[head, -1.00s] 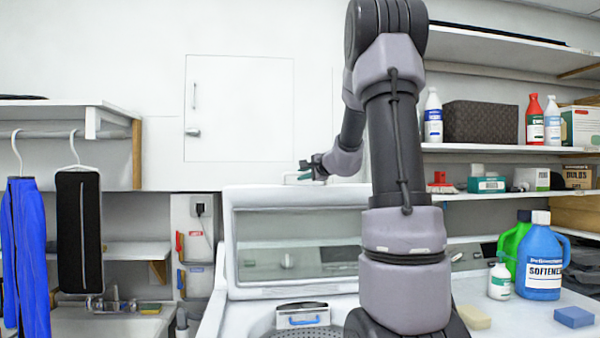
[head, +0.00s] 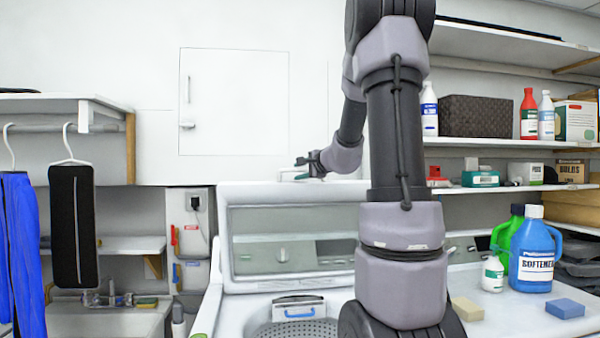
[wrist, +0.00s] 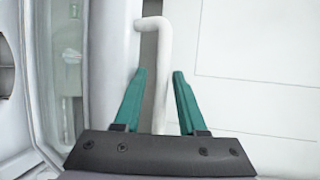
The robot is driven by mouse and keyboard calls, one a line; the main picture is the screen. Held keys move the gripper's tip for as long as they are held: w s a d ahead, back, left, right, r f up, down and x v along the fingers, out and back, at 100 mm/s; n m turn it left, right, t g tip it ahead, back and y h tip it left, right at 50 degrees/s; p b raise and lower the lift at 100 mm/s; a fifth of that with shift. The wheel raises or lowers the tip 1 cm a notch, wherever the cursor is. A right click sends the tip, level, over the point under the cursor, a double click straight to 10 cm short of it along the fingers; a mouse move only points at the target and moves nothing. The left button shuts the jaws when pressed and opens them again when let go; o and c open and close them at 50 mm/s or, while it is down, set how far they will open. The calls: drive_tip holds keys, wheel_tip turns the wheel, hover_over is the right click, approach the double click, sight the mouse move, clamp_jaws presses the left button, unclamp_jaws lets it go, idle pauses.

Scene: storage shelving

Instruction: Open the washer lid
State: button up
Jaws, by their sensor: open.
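The washer lid (head: 222,236), a white frame with a clear window, stands raised at the back of the washer in the head view. The round tub (head: 262,333) shows below it. My gripper (head: 303,172) is at the lid's top edge, partly turned away from the head camera. In the wrist view, its teal fingers (wrist: 158,73) are open, one on each side of a white bent handle bar (wrist: 160,95). Gaps show between the bar and the fingers. The lid's window (wrist: 68,60) lies to the left there. My arm hides the lid's right part.
Shelves at right hold several bottles and a dark basket (head: 477,116). A blue softener bottle (head: 535,255), a yellow sponge (head: 467,309) and a blue sponge (head: 565,309) rest on the surface right of my arm. Clothes hang from a rail (head: 40,130) at left.

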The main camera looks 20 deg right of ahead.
drive_tip(key=v, duration=1)
drive_tip(key=shift+s, duration=0.4)
drive_tip(key=shift+d, duration=0.1)
drive_tip(key=s+a+f+n+g+y, duration=0.1)
drive_tip(key=s+a+n+g+y, duration=0.2)
drive_tip(key=a, duration=0.4)
drive_tip(key=s+a+f+n+g+y, duration=0.1)
drive_tip(key=s+a+n, duration=0.35)
drive_tip(key=a, duration=0.35)
drive_tip(key=s+a+f+n+g+h, duration=0.1)
drive_tip(key=s+f+n+g+h, duration=0.1)
drive_tip(key=s, duration=0.5)
drive_tip(key=s+a+f+n+g+h, duration=0.1)
drive_tip(key=s+f+n, duration=0.3)
drive_tip(key=s, duration=0.4)
drive_tip(key=shift+s+a+f+g+h, duration=0.15)
drive_tip(key=shift+a+f+g+h, duration=0.3)
drive_tip(key=shift+a, duration=0.3)
